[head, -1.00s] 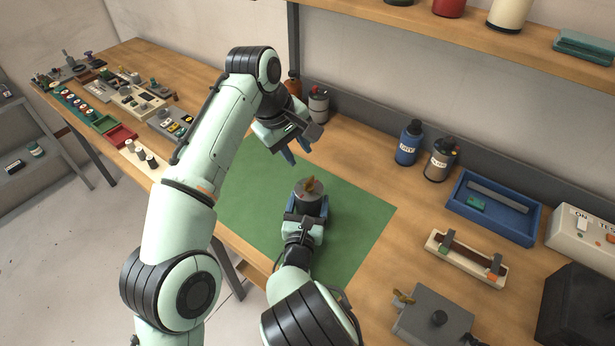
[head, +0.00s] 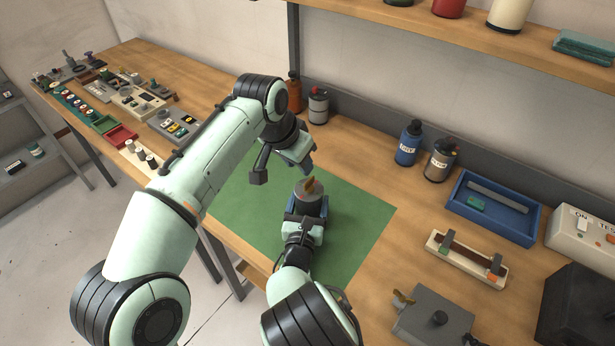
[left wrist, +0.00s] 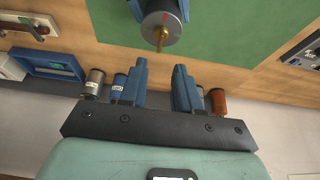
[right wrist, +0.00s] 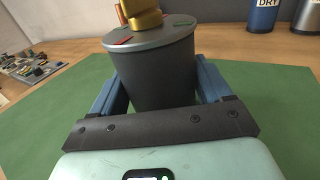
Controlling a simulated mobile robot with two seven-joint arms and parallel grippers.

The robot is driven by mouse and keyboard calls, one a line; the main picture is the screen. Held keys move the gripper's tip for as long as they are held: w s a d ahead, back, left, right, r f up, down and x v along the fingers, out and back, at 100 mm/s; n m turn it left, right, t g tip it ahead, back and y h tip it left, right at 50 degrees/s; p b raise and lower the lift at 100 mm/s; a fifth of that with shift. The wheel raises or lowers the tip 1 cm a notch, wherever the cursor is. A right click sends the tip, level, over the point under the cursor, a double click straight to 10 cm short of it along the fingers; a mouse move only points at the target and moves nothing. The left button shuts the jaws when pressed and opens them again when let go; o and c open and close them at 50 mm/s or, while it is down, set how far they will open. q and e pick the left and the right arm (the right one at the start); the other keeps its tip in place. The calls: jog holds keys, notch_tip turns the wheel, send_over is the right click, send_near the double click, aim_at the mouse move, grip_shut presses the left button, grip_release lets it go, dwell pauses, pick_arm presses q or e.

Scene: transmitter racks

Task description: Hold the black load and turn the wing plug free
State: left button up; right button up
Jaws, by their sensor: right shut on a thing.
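The black load (head: 307,206), a dark cylinder with a grey top, stands upright over the green mat (head: 352,215). In the right wrist view the load (right wrist: 157,78) sits between the blue fingers of my right gripper (right wrist: 160,88), which is shut on its sides. The brass wing plug (head: 310,186) is on top of the load, and its wing (right wrist: 142,15) shows near a red mark; a green mark is at the other side. My left gripper (left wrist: 160,66) is open and empty, its fingertips apart from the wing plug (left wrist: 161,38).
Blue (head: 409,143) and grey (head: 441,160) bottles, a blue tray (head: 530,228) and a cream holder (head: 470,262) stand right of the mat. A grey box (head: 432,318) is at the front right. Small parts fill the far left bench. Bare mat surrounds the load.

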aim_at(309, 180)
pick_arm(q)
jog(key=x, duration=0.9)
jog(key=shift+f, duration=0.1)
grip_shut()
